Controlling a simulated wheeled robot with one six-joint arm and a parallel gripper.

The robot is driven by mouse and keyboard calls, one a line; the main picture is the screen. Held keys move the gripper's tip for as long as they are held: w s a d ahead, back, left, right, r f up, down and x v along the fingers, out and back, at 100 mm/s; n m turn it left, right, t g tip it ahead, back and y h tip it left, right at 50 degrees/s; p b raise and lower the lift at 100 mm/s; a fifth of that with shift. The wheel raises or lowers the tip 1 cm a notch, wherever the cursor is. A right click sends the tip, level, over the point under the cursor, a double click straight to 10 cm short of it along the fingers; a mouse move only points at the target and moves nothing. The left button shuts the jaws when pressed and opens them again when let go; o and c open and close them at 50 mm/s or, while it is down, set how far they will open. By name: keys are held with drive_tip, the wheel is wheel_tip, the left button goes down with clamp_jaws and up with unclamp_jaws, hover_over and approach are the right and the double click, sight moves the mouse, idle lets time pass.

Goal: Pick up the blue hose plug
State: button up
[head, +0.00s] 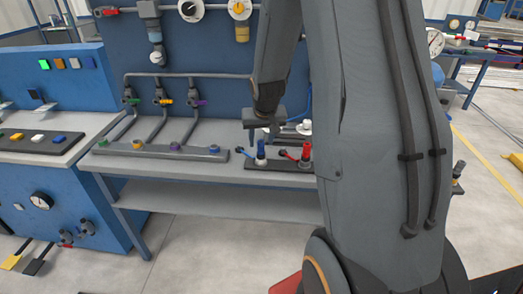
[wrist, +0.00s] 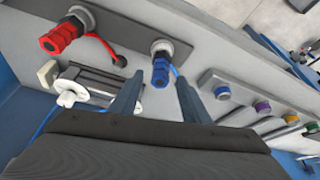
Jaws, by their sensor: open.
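The blue hose plug (head: 261,150) stands upright on a dark plate on the grey bench, with a blue hose beside it. In the wrist view the blue hose plug (wrist: 161,72) sits in a round grey socket and appears between my two fingertips. My gripper (head: 263,124) is just above the plug in the head view. In the wrist view my gripper (wrist: 156,76) is open, with a finger on each side of the plug and a gap showing. I cannot tell whether the fingertips reach down around it.
A red hose plug (head: 306,154) stands on the same plate, right of the blue one; it also shows in the wrist view (wrist: 62,38). A rail with coloured caps (head: 160,149) lies left on the bench. A blue panel with pipes and valves (head: 205,60) rises behind.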

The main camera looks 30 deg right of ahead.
sight(261, 142)
drive_tip(key=shift+x, duration=1.65)
drive_tip(key=shift+s, duration=0.1)
drive_tip(key=shift+c, duration=0.3)
clamp_jaws()
